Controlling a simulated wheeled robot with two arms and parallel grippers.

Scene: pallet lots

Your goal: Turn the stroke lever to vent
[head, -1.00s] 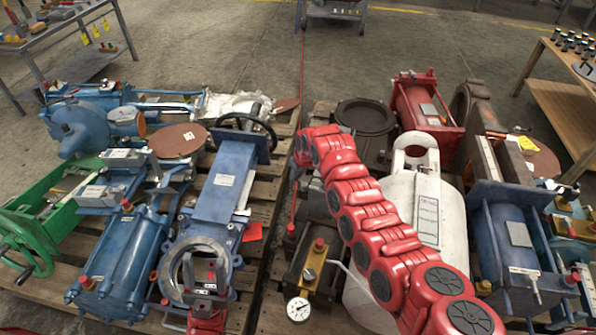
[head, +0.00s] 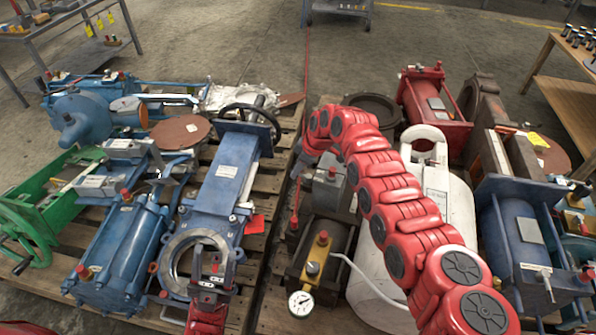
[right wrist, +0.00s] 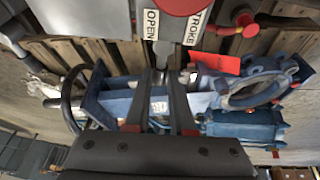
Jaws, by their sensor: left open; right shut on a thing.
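The stroke lever's red round hub (right wrist: 182,5) shows at the top of the right wrist view, with OPEN and STROKE labels (right wrist: 193,25) beside it. My right gripper (right wrist: 163,72) has its two dark fingers close together just below the labels. It is shut on the stroke lever; the contact itself is mostly hidden. No VENT label is readable. My left gripper (head: 212,265) is open and empty over the blue valve's ring (head: 170,262).
A pressure gauge (head: 301,303) and a white tank (head: 440,185) stand beside the yellow block. The blue valve (head: 224,170) with a red tag (head: 254,224) lies on the left pallet. A narrow gap separates the pallets. Open floor (head: 230,40) lies behind.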

